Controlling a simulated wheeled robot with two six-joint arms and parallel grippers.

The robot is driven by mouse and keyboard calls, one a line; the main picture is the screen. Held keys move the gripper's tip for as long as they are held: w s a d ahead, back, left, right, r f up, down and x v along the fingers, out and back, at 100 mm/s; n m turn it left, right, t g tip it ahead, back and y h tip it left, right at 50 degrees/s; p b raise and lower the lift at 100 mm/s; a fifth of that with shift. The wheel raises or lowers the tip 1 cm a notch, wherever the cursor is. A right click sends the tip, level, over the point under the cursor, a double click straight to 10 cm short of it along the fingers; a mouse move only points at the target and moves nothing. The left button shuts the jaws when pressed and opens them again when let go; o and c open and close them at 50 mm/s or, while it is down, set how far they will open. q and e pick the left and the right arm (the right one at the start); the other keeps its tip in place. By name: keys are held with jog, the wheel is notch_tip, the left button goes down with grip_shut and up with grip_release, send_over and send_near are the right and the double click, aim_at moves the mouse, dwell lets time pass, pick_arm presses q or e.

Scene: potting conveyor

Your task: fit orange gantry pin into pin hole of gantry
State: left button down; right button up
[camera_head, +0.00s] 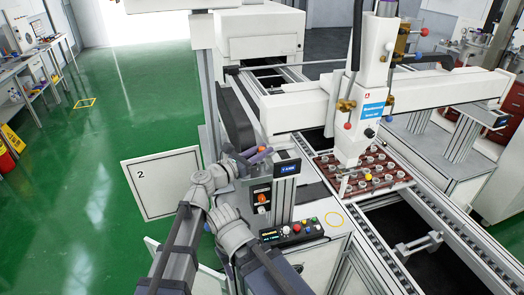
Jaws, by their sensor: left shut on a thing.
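My left gripper (257,157) is at the picture's middle, in front of a grey post and beside a dark control box. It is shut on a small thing. An orange bit at its tip looks like the orange gantry pin (263,149), mostly hidden by the fingers. The white gantry (430,92) spans the conveyor to the right, with a vertical head (353,125) over a tray. The left gripper is apart from the gantry's beam. I cannot make out the pin hole. My right arm reaches in from the bottom; its fingertips cannot be made out.
A red-brown tray (323,172) of several pots sits on the conveyor (415,212) under the head. A control box (259,196) with an orange knob and a button panel (291,232) stand close to my arms. A white panel marked 2 (162,183) is at left.

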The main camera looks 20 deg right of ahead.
pick_arm(q)
jog(key=shift+f+b, duration=0.85)
jog(key=c, duration=0.6)
grip_release()
jog(key=v, duration=0.8)
jog(key=shift+r, duration=0.1)
dwell(0.3)
